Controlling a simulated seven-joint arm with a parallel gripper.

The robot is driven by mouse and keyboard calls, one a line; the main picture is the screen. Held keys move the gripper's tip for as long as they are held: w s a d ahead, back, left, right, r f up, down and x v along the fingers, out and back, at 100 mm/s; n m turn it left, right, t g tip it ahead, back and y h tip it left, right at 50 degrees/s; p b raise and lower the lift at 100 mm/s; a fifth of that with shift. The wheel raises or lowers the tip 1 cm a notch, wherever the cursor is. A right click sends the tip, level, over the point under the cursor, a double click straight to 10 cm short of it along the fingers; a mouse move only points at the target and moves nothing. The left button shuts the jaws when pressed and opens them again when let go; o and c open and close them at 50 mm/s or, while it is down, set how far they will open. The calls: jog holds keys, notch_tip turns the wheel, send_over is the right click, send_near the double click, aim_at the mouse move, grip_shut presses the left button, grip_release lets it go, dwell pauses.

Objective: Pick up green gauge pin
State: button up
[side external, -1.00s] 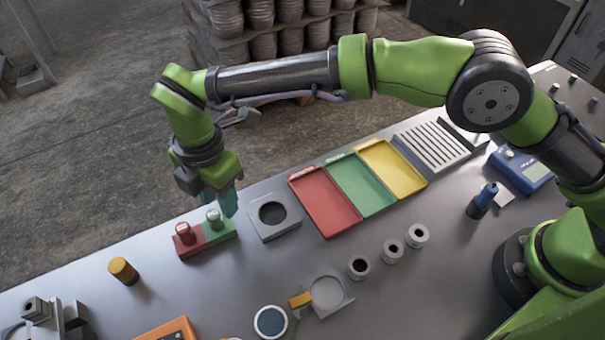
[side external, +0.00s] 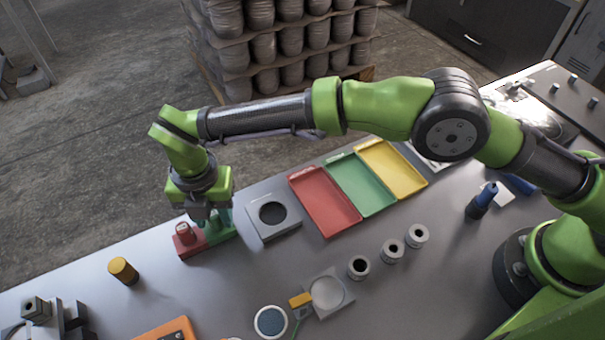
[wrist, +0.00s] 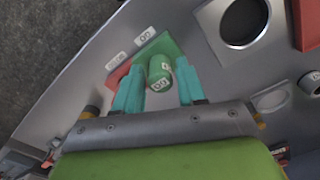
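The green gauge pin (wrist: 159,73) stands in the green half of a red and green block (wrist: 166,45), its top marked "GO". My gripper (wrist: 158,92) is open, with one teal finger on each side of the pin. In the wrist view there is a gap between the pin and each finger. In the side view my gripper (side external: 213,218) is down over the green half and hides the green pin. The red pin (side external: 183,230) stands in the red half (side external: 188,246), to the left of my gripper.
A grey block with a round hole (side external: 272,214) is close to the right of my gripper. Red (side external: 324,205), green (side external: 361,185) and yellow (side external: 395,168) trays lie beyond it. A brass cylinder (side external: 123,270) stands to the left. The bench between is clear.

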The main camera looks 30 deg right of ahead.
jog(key=shift+f, duration=0.1)
grip_shut()
dwell(0.3)
